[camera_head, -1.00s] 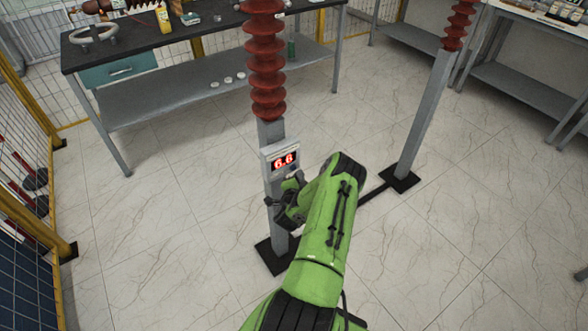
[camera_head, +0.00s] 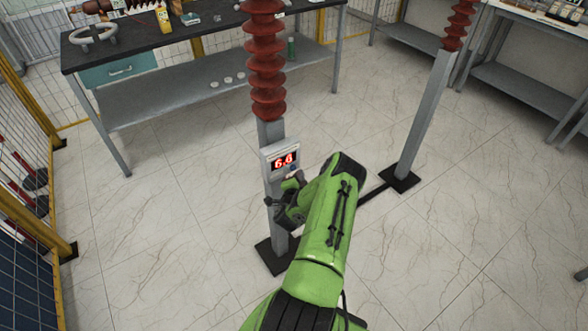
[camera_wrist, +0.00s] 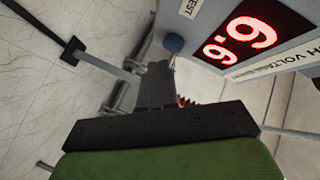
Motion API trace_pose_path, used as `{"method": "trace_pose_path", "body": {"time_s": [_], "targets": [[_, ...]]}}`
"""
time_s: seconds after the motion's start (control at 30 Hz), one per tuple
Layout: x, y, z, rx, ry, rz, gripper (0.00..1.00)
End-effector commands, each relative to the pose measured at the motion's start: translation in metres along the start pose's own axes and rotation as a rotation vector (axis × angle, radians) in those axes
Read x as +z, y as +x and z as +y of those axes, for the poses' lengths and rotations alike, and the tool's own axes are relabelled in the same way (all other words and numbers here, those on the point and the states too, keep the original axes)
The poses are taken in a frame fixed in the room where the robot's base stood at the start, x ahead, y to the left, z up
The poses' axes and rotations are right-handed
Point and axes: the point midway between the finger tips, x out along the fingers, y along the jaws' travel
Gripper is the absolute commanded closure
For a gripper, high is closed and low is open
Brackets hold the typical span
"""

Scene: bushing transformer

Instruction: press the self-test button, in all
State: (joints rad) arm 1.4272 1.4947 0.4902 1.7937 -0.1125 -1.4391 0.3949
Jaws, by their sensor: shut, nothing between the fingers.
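The meter box (camera_head: 281,157) with a lit red display is mounted on the grey post under a red ribbed bushing. In the wrist view its red digits (camera_wrist: 240,35) show upside down, beside a "TEST" label (camera_wrist: 190,8). A round blue button (camera_wrist: 173,42) sticks out near that label. My gripper (camera_wrist: 158,66) is shut and empty. Its fingertips are just below the button in the wrist view, slightly to its left; I cannot tell whether they touch it. In the head view my gripper (camera_head: 296,178) is at the box's lower right, partly hidden by my green arm.
The grey post (camera_head: 279,235) stands on a black base plate. A second post (camera_head: 425,115) with a red bushing stands to the right. A workbench (camera_head: 215,45) is behind, and yellow-framed fencing (camera_head: 30,235) is at the left. The tiled floor between is open.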

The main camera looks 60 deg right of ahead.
Motion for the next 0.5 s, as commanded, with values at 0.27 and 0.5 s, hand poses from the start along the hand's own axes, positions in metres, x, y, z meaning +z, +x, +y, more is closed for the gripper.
{"method": "trace_pose_path", "body": {"time_s": [0.27,0.5], "targets": [[0.0034,0.0053,-0.0050,0.000,0.001,0.001,1.00],[0.0042,0.0058,-0.0044,0.000,0.000,0.000,1.00]]}}
